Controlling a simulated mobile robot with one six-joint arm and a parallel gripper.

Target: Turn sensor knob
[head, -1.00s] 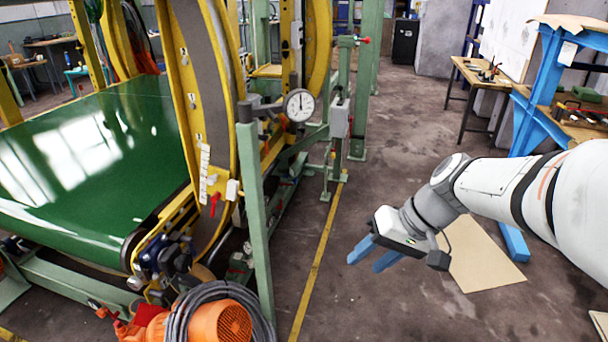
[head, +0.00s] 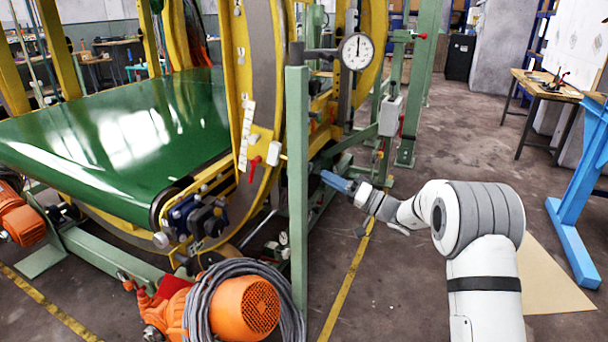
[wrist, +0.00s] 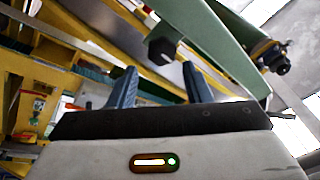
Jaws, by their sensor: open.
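Which part is the sensor knob is not certain. In the wrist view a dark faceted knob (wrist: 162,50) shows beyond the fingertips, in front of a green beam (wrist: 205,35). A second dark round knob (wrist: 275,57) is on the beam's right side. In the head view a round white dial gauge (head: 357,51) sits on an arm from the green post (head: 297,190). My gripper (head: 336,182) is right of the post and below the gauge, its blue fingers pointing left. In the wrist view my gripper (wrist: 162,78) is open, with nothing between its fingers.
The yellow ring frame (head: 240,80) and green conveyor belt (head: 120,135) fill the left. A red lever (head: 254,167) and white box (head: 274,153) are on the ring. An orange motor (head: 245,308) with coiled cable stands at the post's foot.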

